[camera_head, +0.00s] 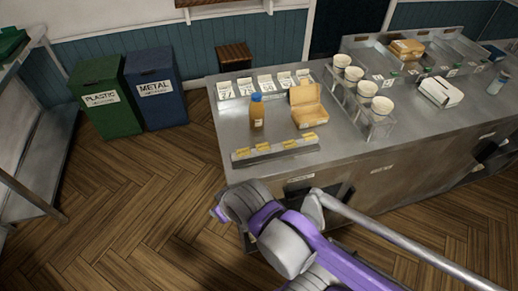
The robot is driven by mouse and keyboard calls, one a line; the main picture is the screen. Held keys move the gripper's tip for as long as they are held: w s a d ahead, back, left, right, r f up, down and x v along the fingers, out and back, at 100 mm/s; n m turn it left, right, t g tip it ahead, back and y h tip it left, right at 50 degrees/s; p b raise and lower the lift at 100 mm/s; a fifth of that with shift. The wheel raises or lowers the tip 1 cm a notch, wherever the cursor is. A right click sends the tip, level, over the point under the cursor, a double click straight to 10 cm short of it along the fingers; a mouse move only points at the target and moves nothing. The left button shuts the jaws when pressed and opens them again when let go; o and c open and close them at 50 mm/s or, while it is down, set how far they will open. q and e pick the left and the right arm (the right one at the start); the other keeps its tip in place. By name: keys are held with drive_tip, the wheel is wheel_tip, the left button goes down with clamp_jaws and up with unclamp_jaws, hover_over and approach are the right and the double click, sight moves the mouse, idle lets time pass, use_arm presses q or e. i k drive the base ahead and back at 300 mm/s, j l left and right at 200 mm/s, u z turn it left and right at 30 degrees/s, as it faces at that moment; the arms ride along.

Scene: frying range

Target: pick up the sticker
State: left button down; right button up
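Several small yellow stickers (290,143) sit in a row on a low metal strip (240,158) along the counter's front left edge. Several white numbered cards (265,84) stand in a row behind them; I cannot tell which item is the task's sticker. A purple and grey arm of mine comes in from the lower right, in front of the counter and apart from the stickers. I cannot make out any gripper fingers on it. My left gripper does not show.
On the metal counter (340,148) stand an orange-brown bottle (257,112), an open takeaway box (309,108), a rack of white cups (367,89) and a white box (440,92). Green (106,98) and blue (155,89) bins stand back left. Open wooden floor (130,200) lies left.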

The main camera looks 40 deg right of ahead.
sight(245, 151)
drive_tip(key=i+j+z, duration=0.2)
drive_tip(key=z, duration=0.15)
drive_tip(key=i+j+z, duration=0.15)
drive_tip(key=z, duration=0.25)
drive_tip(key=i+j+z, duration=0.1)
drive_tip(key=j+z, duration=0.25)
drive_tip(key=i+j+z, duration=0.1)
drive_tip(key=j+z, duration=0.2)
drive_tip(key=i+j+z, duration=0.1)
drive_tip(key=j+z, duration=0.15)
drive_tip(key=j, duration=0.25)
